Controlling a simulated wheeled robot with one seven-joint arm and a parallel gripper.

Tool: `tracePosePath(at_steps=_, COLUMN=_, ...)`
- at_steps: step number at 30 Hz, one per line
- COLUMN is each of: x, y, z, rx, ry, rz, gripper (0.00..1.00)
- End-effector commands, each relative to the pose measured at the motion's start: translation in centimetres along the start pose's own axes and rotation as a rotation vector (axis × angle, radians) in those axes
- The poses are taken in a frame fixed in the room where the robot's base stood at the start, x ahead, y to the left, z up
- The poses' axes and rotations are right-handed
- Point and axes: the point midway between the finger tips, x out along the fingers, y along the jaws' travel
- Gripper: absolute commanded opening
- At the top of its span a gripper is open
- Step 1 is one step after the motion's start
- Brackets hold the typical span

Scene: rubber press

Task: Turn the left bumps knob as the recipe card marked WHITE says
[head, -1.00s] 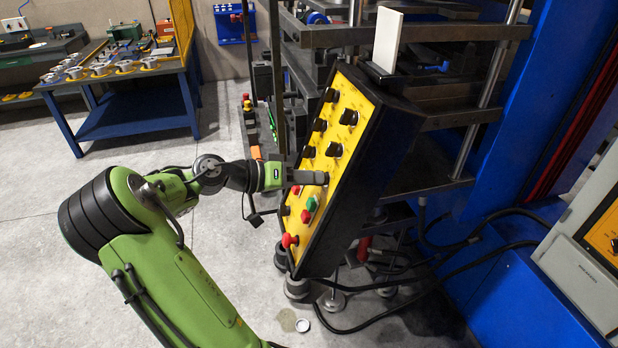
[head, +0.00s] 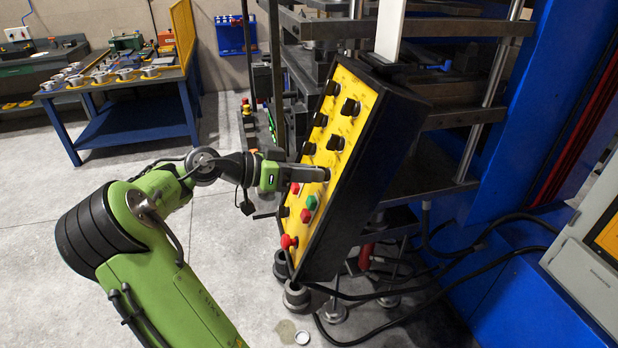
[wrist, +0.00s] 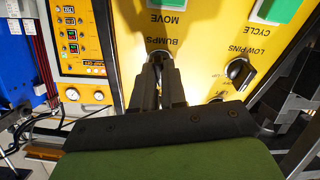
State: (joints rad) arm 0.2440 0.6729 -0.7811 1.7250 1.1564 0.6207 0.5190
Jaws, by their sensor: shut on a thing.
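The yellow control panel (head: 352,103) with several black knobs faces left in the head view. My gripper (head: 326,174) reaches the lower part of it from the left. In the wrist view my gripper (wrist: 160,72) is shut on a dark knob (wrist: 158,57), which sits by the upside-down BUMPS label (wrist: 163,42). The fingers hide most of the knob, so its pointer cannot be read. The LOW PINS knob (wrist: 240,71) stands free to the right. I see no readable recipe card marked WHITE.
Green and red buttons (head: 311,202) and a red mushroom button (head: 288,242) sit just below my gripper. Black cables (head: 440,275) run along the floor at right. The floor at left is clear.

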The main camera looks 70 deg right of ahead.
Motion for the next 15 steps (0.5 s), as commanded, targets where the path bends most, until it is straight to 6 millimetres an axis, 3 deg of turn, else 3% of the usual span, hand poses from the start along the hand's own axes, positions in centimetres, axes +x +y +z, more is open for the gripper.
tracePosePath(at_steps=14, x=-0.03, y=-0.03, z=0.02, rx=0.020, ry=-0.001, rz=0.001, gripper=0.00)
tracePosePath(at_steps=15, x=-0.03, y=-0.03, z=0.02, rx=0.020, ry=-0.001, rz=0.001, gripper=0.13)
